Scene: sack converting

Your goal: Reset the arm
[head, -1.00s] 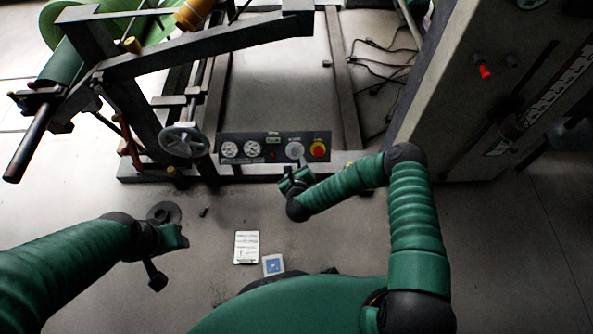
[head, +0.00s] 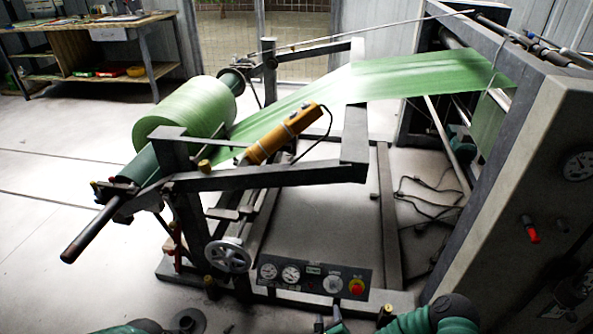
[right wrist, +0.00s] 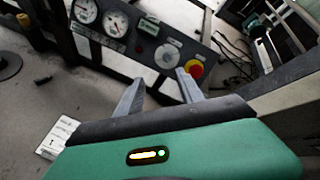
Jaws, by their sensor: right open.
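My right gripper (right wrist: 158,88) is open and empty, its two grey fingers well apart in the right wrist view. In that view the fingers point toward the control panel (right wrist: 148,27), with the grey knob (right wrist: 167,56) beyond the gap and the red button (right wrist: 195,69) just past the right fingertip. In the head view my right gripper (head: 332,320) shows only partly at the bottom edge, below the panel (head: 314,279). Whether it touches the panel cannot be told. Only a bit of my left arm (head: 130,327) shows at the bottom edge; its gripper is out of frame.
The unwind frame (head: 270,180) carries a green roll (head: 186,115), with green web running to the machine (head: 530,190) on the right. A handwheel (head: 228,254) is left of the panel. Cables (head: 430,200) lie on the floor. Floor at far left is clear.

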